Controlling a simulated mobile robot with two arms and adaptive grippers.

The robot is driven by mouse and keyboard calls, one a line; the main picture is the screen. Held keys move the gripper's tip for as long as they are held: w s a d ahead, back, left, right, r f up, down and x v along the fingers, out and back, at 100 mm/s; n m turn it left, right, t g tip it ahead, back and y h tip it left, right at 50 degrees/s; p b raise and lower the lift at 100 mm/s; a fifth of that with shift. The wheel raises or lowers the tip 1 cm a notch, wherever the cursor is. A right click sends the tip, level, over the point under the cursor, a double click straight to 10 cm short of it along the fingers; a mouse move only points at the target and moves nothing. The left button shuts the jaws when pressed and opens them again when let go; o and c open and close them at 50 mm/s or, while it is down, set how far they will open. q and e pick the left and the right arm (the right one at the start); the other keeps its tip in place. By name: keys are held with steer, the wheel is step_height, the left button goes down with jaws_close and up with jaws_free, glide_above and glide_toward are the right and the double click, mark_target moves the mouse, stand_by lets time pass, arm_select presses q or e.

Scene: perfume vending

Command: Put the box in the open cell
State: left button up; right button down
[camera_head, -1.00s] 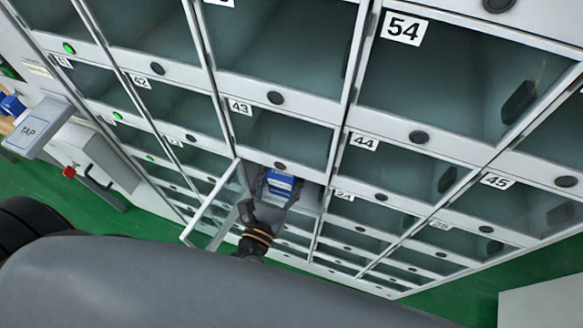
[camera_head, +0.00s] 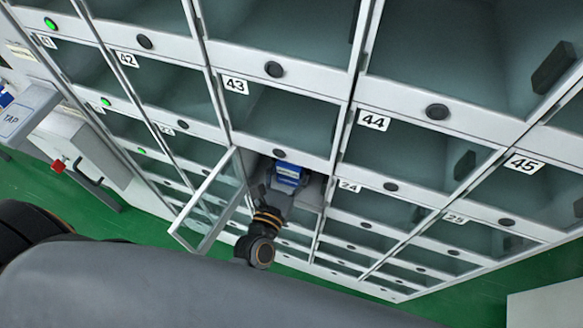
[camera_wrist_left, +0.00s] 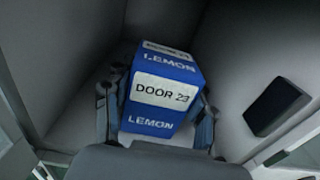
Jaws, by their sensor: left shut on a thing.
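The blue box (camera_wrist_left: 165,72) has white labels reading "DOOR 23" and "LEMON". My left gripper (camera_wrist_left: 160,110) is shut on it, one finger on each side, in the left wrist view. Grey walls surround the box there, so it is inside a cell. In the head view the box (camera_head: 288,174) and the left gripper (camera_head: 282,185) are at the mouth of the open cell (camera_head: 308,192) below cell 43. Its glass door (camera_head: 212,202) stands swung out to the left. Whether the box touches the cell floor I cannot tell. My right gripper is not in view.
Closed glass-fronted cells surround the open one, including 43 (camera_head: 275,120), 44 (camera_head: 400,155) and 24 (camera_head: 365,210). The open door's frame is close to the left of my arm. A TAP panel (camera_head: 22,115) is at the far left. Green floor shows below.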

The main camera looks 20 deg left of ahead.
arm_select(q)
steer(key=shift+r, duration=0.1)
steer(key=o, duration=1.3)
steer(key=shift+c, duration=0.2)
steer(key=shift+r, duration=0.15)
steer(key=s+b, duration=0.3)
steer(key=s, duration=0.9)
steer(key=shift+a, duration=0.25)
steer(key=shift+f, duration=0.25)
